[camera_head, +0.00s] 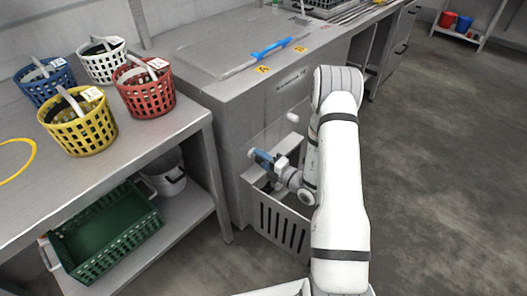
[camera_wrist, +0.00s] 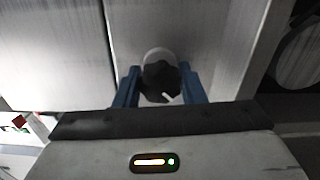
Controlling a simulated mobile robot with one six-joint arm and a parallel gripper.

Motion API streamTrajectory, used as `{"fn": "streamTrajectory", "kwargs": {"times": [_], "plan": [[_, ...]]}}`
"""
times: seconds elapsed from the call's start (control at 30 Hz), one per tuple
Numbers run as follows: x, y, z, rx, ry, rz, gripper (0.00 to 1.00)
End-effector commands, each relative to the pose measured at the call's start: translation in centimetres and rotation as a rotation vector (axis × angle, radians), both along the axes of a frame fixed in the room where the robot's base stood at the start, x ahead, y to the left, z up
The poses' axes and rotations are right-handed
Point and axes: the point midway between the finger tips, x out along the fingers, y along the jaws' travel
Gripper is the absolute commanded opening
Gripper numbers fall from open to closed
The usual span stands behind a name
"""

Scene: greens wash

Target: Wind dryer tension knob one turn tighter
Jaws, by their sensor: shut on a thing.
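The tension knob (camera_wrist: 161,82) is a dark, lobed knob with a white pointer mark, in the middle of the wrist view. It sits on a pale round base against a grey metal face. My gripper (camera_wrist: 160,90) has its two blue fingers on either side of the knob, shut on it. The white pointer mark points down and to the right in the wrist view. In the head view my gripper (camera_head: 262,158) is at the front of the grey metal cabinet (camera_head: 235,130), low down; the knob is hidden there.
A slotted light bin (camera_head: 282,222) stands below my gripper. A steel table (camera_head: 150,150) at left holds several coloured baskets (camera_head: 80,125), with a green crate (camera_head: 105,235) on its lower shelf. A blue-handled tool (camera_head: 270,48) lies on the cabinet top. Floor at right is clear.

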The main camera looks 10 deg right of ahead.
Motion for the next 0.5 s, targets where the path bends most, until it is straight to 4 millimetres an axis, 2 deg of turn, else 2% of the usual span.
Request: {"fn": "streamTrajectory", "kwargs": {"times": [0.03, 0.5], "plan": [[0.17, -0.09, 0.61, 0.036, 0.022, -0.003, 0.14], [0.18, -0.08, 0.51, 0.396, 0.283, -0.002, 0.14]]}}
